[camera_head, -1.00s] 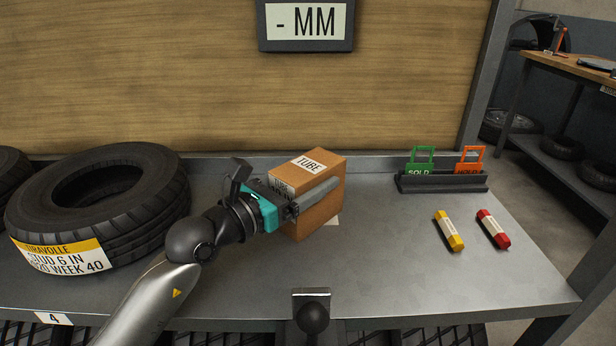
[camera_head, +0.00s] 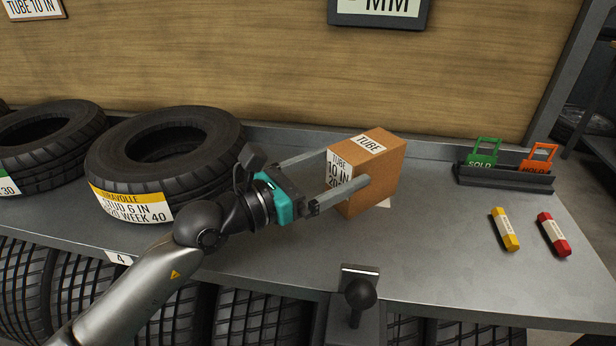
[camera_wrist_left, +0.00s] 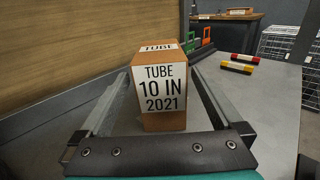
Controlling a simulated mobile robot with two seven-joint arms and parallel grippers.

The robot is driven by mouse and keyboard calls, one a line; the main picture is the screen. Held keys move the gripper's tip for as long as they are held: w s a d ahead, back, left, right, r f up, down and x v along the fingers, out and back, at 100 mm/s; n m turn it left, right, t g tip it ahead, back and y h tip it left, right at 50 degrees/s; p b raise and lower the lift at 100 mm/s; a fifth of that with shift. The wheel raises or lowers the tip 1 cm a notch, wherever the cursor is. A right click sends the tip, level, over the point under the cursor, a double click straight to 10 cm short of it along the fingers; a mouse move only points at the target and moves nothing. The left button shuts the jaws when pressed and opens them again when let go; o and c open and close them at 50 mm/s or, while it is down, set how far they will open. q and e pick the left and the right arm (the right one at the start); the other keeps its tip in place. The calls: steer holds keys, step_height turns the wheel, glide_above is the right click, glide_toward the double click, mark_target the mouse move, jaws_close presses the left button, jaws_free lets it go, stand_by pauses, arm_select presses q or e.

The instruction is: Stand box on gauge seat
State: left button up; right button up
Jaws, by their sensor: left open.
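The brown cardboard box (camera_head: 378,172), labelled TUBE 10 IN, stands upright on the grey bench. Its label faces me in the left wrist view (camera_wrist_left: 165,88). My left gripper (camera_head: 346,167) is open at its left, with one finger on either side of the box's near part and clear space between palm and box. A pale patch (camera_head: 384,203) shows at the box's lower right; I cannot tell whether it is the gauge seat, as the box hides most of it. My right gripper is out of view.
Tyres (camera_head: 165,160) lie left of my arm. A dark rack (camera_head: 505,178) with green SOLD and orange HOLD tags stands back right. Yellow (camera_head: 505,229) and red (camera_head: 553,234) sticks lie before it. A black knob (camera_head: 361,294) stands at the front edge.

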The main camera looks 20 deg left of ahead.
arm_select(q)
steer(key=shift+v, duration=2.6)
